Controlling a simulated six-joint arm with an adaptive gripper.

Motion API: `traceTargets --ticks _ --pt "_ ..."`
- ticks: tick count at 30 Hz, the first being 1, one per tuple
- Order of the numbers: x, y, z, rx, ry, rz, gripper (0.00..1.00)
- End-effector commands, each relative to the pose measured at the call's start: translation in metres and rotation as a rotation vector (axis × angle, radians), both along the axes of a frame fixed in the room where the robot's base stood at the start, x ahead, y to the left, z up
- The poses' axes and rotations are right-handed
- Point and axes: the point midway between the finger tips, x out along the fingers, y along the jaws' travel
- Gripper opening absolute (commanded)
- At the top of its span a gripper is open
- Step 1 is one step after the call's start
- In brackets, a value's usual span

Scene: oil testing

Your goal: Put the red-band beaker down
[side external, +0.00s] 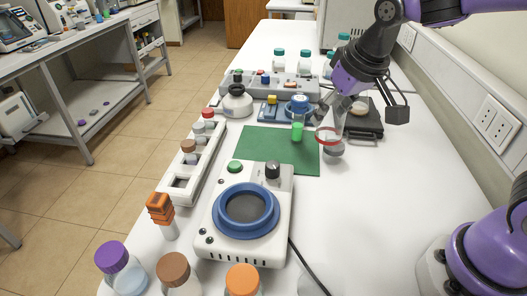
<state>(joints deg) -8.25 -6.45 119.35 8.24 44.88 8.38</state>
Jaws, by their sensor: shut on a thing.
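The red-band beaker (328,136) is a clear vessel with a red ring, at the right edge of the green mat (262,158). My gripper (338,108) is shut on it from above and behind. A grey round patch (334,149) shows just below the red ring; I cannot tell if it is the beaker's base, contents or shadow. I cannot tell whether the beaker touches the surface. A small vessel with green liquid (298,132) stands close to its left.
A dark flat device (365,122) sits just behind and right of the beaker. A hotplate (245,215) with a blue ring stands in front of the mat. A white rack (190,165) holds several capped bottles at left.

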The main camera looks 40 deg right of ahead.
Motion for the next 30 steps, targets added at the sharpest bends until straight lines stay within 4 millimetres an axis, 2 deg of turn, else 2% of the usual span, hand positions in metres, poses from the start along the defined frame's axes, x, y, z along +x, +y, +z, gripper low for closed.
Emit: traceTargets --ticks 1,3,9,21,25,28,30 --pt "-0.012 -0.013 -0.001 -0.001 -0.005 -0.057 0.17" --pt "-0.025 -0.025 -0.004 -0.004 -0.006 -0.12 0.17" --pt "-0.041 -0.051 -0.016 -0.008 -0.004 -0.203 0.17" --pt "-0.035 -0.138 -0.069 -0.005 -0.001 -0.202 0.17" --pt "-0.032 -0.153 -0.078 -0.005 -0.004 -0.196 0.17" --pt "-0.032 -0.156 -0.083 -0.005 -0.003 -0.194 0.17" --pt "-0.032 -0.155 -0.094 -0.004 0.0 -0.192 0.17"
